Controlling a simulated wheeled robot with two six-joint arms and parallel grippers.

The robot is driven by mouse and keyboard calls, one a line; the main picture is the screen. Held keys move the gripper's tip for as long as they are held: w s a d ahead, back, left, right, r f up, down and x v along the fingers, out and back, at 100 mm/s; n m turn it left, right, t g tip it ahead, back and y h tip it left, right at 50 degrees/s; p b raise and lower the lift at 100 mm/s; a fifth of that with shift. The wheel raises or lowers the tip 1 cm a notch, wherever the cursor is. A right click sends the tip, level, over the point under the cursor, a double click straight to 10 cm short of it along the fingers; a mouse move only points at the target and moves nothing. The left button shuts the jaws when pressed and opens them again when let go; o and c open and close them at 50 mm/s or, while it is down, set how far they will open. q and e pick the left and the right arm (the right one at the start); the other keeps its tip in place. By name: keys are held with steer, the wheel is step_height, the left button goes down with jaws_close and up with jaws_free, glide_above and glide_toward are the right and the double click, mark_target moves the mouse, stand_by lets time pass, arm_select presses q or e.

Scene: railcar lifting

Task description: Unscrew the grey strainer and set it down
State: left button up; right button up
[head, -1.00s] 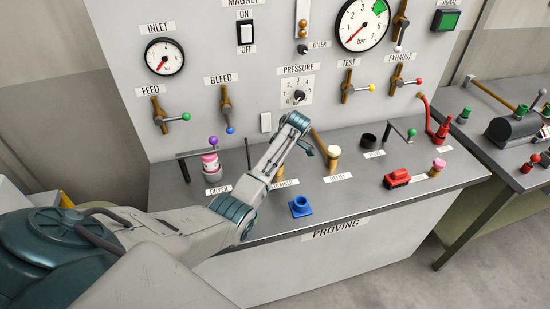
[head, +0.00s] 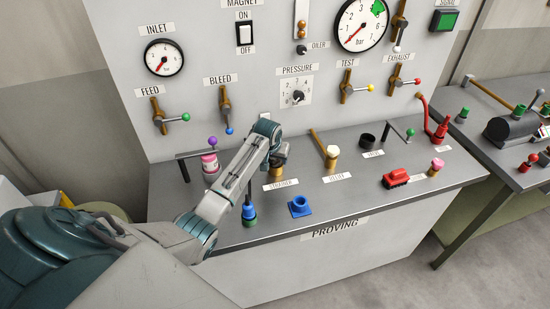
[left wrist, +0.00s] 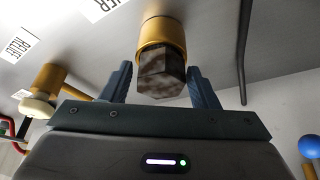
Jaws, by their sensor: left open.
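The grey strainer (left wrist: 160,76) is a mottled grey hexagonal piece in a brass fitting (left wrist: 162,32), seen in the left wrist view. In the head view the brass fitting (head: 276,173) shows behind the STRAINER label, and the grey piece is hidden by my arm. My left gripper (head: 279,156) is over the fitting. In the left wrist view its open fingers (left wrist: 160,70) stand on either side of the grey piece, with gaps seen on both sides. My right gripper is not in view.
A pink-and-white dryer (head: 210,164) is to the left. A red block (head: 396,178) is further right.

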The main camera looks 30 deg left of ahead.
arm_select(q)
steer(key=m+h, duration=0.2)
steer(key=m, duration=0.3)
steer(key=m+h, duration=0.1)
steer(key=m, duration=0.2)
steer(key=shift+m, duration=0.3)
